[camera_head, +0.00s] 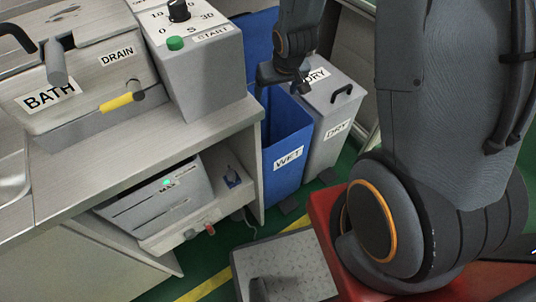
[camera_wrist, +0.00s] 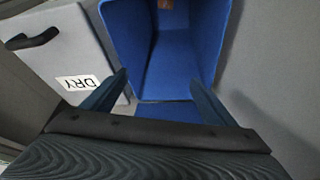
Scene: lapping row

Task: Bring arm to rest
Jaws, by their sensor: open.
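My arm reaches from the right side of the head view, its wrist hanging over the bins at the back. My gripper (camera_head: 300,88) is above the rim of the open blue bin labelled WET (camera_head: 286,150). In the wrist view the two fingers of my gripper (camera_wrist: 160,100) stand wide apart with nothing between them. The blue bin (camera_wrist: 178,60) opens beyond the fingertips, and a small brown item (camera_wrist: 166,5) shows inside it at the top edge of the picture.
A grey lidded bin labelled DRY (camera_head: 326,130) stands right of the blue bin. Left are a bench with a BATH unit (camera_head: 75,95), a dial box with a green button (camera_head: 190,65), and a lit device (camera_head: 160,200) on a lower shelf. A grey pedal plate (camera_head: 285,262) lies on the green floor.

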